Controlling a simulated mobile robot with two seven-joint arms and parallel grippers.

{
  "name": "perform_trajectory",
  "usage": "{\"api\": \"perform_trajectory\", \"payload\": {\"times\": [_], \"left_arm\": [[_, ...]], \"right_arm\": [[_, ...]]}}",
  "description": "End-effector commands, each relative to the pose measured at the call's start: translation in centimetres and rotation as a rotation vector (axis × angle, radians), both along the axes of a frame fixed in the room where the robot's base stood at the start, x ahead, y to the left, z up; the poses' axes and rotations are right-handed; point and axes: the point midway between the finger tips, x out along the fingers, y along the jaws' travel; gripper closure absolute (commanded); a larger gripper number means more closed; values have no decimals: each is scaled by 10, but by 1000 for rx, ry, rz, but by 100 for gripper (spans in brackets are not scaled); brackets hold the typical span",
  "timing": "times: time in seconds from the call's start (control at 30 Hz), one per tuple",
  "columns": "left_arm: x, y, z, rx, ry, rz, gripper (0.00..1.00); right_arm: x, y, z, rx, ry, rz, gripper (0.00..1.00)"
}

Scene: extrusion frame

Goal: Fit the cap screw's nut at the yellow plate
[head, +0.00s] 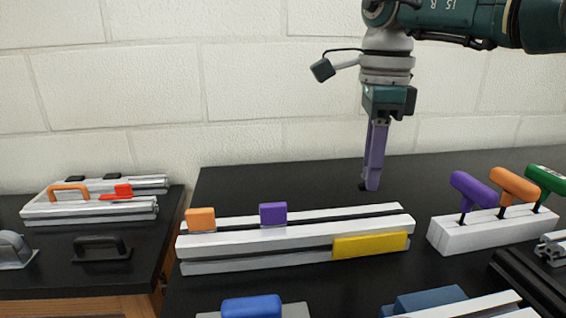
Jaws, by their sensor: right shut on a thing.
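The yellow plate (370,245) lies against the front face of a long pale extrusion frame (260,252), near its right end. My right gripper (370,186) hangs pointing down above the black table, behind the right part of the frame and apart from it. Its long purple fingers are shut on a small dark piece at their tips. The piece is too small to tell whether it is the nut. I cannot make out a cap screw at the yellow plate. My left gripper is not in view.
Orange (201,219) and purple (273,214) blocks sit on the frame. A white holder (490,232) with purple, orange and green handled tools stands at right. A blue block (251,307) is in front. Another table at left holds rails and handles. The table behind the frame is clear.

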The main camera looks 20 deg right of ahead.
Motion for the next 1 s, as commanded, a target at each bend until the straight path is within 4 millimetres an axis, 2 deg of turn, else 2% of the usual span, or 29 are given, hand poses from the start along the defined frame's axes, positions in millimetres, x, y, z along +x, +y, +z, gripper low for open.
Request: {"api": "perform_trajectory", "payload": {"times": [0.27, 0.7, 1.0], "left_arm": [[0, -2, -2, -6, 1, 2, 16], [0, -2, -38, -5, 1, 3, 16], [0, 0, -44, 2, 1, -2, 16]], "right_arm": [[0, 0, 0, -1, 0, 4, 100], [0, 0, -39, -1, 0, 4, 100], [0, 0, -46, 0, 0, 4, 100]]}}
